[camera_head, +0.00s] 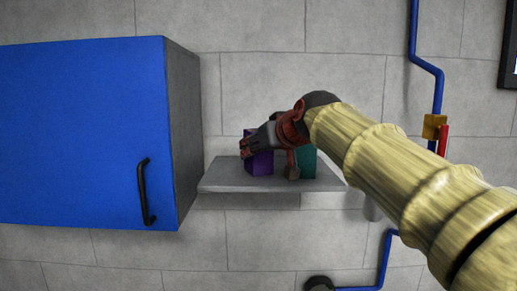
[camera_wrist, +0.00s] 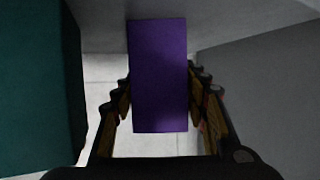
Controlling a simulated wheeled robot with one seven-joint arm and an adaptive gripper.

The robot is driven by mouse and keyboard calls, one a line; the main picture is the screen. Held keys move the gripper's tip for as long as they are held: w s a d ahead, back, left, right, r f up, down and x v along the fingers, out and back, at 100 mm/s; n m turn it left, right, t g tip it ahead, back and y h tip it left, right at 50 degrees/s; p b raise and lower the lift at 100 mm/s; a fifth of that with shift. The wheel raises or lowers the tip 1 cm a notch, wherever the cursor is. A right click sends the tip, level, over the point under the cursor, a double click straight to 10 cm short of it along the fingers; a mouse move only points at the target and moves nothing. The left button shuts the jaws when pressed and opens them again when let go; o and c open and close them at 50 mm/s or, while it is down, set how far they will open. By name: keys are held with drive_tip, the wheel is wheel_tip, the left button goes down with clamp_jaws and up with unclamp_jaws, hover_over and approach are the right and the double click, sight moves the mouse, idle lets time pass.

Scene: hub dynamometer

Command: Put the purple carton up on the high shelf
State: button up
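The purple carton (camera_head: 261,163) stands upright on a grey wall shelf (camera_head: 225,181). My gripper (camera_head: 268,160) reaches in from the right at the end of the arm, with one finger on each side of the carton. In the wrist view the purple carton (camera_wrist: 159,78) is centred between the two fingers of my gripper (camera_wrist: 160,105). The fingers look spread, with narrow gaps beside the carton; firm contact does not show. The gripper hides part of the carton's top.
A teal carton (camera_head: 308,162) stands close to the right of my gripper on the same shelf; it fills the left of the wrist view (camera_wrist: 38,80). A blue cabinet (camera_head: 85,130) with a black handle borders the shelf on the left. Blue pipes (camera_head: 437,85) run on the right.

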drive_tip(key=shift+o, duration=0.3)
drive_tip(key=shift+r, duration=0.2)
drive_tip(key=shift+s+d+r, duration=0.15)
drive_tip(key=shift+s, duration=0.15)
drive_tip(key=b+v, duration=0.2)
drive_tip(key=v, duration=0.9)
drive_tip(key=shift+s, duration=0.15)
drive_tip(key=s+d+f+m+g+h, duration=0.1)
drive_tip(key=s+d+f, duration=0.3)
drive_tip(key=s+f, duration=0.5)
drive_tip(key=s+d+f+m+g+h, duration=0.1)
drive_tip(key=s+f, duration=0.8)
drive_tip(key=f, duration=1.2)
drive_tip(key=s+d+f+m+g+h, duration=0.2)
drive_tip(key=s+d+f+g, duration=0.3)
drive_tip(key=s+f, duration=0.5)
wheel_tip(320, 180, down, 6)
drive_tip(key=shift+d+r+h, duration=0.1)
drive_tip(key=shift+d+h, duration=0.3)
drive_tip(key=shift+d, duration=0.75)
